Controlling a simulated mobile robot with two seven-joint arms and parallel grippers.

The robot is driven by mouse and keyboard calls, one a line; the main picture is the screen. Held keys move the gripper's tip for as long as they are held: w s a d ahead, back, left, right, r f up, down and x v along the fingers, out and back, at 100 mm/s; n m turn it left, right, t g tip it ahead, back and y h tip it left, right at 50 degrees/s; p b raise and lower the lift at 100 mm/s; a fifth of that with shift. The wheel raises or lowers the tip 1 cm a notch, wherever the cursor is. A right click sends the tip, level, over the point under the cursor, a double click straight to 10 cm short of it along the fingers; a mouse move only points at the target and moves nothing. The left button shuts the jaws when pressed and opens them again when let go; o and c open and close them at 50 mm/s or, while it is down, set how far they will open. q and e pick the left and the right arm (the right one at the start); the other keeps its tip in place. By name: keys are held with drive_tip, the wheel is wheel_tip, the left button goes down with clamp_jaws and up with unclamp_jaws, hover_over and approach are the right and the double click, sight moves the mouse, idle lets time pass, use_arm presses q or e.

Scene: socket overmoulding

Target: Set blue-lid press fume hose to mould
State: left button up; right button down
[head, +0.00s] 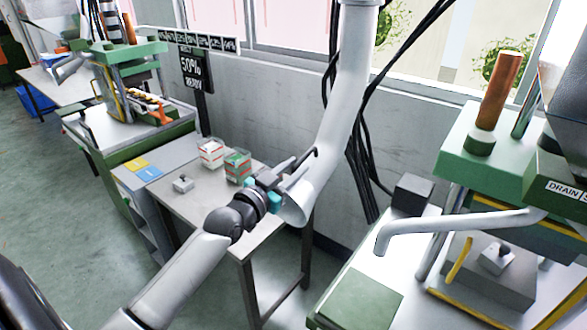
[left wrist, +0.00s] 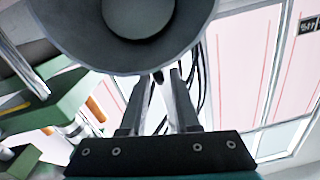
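A thick light-grey fume hose (head: 345,100) comes down from the top of the head view and ends in a flared mouth (head: 293,208) above the table. My left gripper (head: 300,168) is at this lower end, its dark fingers beside the hose. In the left wrist view, the round grey mouth (left wrist: 140,20) fills the top, just beyond the fingers (left wrist: 162,80). The fingers are close together with a narrow gap; whether they grip part of the hose is unclear. A small grey mould block (head: 497,258) sits in the right green press (head: 490,160). No blue lid is distinguishable. My right gripper is out of view.
A grey table (head: 200,205) holds two small boxes (head: 238,165) and a metal block (head: 183,184). Another green press (head: 130,75) stands at the back left. A bent grey pipe (head: 450,225) crosses before the right press. Black cables (head: 362,165) hang along the wall.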

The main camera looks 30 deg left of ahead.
use_arm(q)
clamp_jaws()
idle(1.1)
